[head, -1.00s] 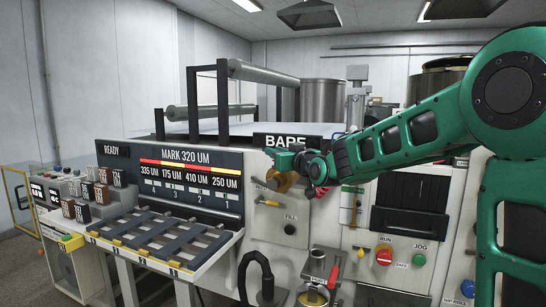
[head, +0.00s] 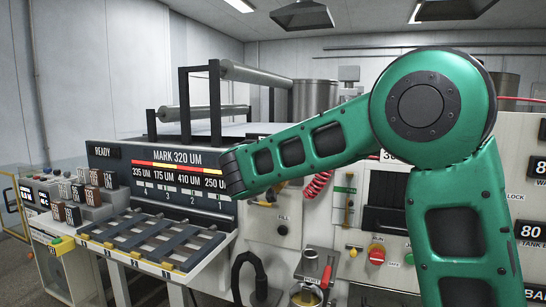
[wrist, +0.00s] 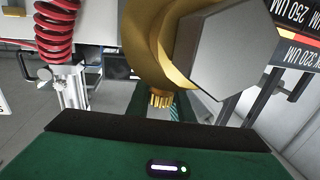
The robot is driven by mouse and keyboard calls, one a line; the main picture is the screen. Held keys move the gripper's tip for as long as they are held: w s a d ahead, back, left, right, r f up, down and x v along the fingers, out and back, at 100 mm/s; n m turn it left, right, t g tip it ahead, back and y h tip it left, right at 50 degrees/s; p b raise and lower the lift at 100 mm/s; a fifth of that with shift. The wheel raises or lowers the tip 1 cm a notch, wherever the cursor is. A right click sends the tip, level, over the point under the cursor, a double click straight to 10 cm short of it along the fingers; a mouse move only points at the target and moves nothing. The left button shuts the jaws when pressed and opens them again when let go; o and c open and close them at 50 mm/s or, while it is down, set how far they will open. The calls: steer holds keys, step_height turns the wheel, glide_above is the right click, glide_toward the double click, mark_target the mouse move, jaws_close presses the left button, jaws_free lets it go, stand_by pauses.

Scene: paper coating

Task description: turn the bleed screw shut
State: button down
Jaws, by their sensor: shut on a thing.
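In the wrist view a large brass round fitting (wrist: 150,45) with a grey hexagonal face (wrist: 225,50) fills the upper middle, very close to the camera. Below it shows a small ribbed brass piece, which I take for the bleed screw (wrist: 160,99). My gripper (wrist: 164,107) is shut on it, though the fingertips are mostly hidden behind the fitting. The screw's turn angle cannot be read. In the head view my green arm covers the gripper and the screw.
A red coiled hose (wrist: 54,30) hangs close by at the left in the wrist view; it also shows in the head view (head: 318,184). The FILL port (head: 282,230) is below the arm. A slotted rack (head: 150,238) juts out at the left.

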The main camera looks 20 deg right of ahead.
steer(key=m+g+h, duration=0.2)
steer(key=h, duration=0.1)
steer(key=m+g+h, duration=0.1)
steer(key=h, duration=0.1)
steer(key=shift+s+d+m, duration=0.25)
steer(key=shift+d+m, duration=0.1)
steer(key=shift+m, duration=0.05)
steer(key=shift+s+d+m+g+h, duration=0.15)
steer(key=shift+m+g+h, duration=0.45)
steer(key=shift+g, duration=0.25)
steer(key=shift+s+d+m+g+h, duration=0.2)
steer(key=shift+m+g+h, duration=0.4)
steer(key=shift+g, duration=0.2)
steer(key=shift+s+d+m+g+h, duration=0.15)
steer(key=shift+m+g+h, duration=0.4)
steer(key=shift+g, duration=0.3)
steer(key=shift+d+m+g, duration=0.1)
steer(key=shift+m+g, duration=0.15)
steer(key=shift+g, duration=0.05)
steer(key=c, duration=1.6)
jaws_free()
steer(key=shift+o, duration=0.2)
steer(key=v, duration=1)
steer(key=shift+a+f, duration=0.25)
steer(key=shift+a, duration=0.1)
steer(key=shift+s, duration=0.15)
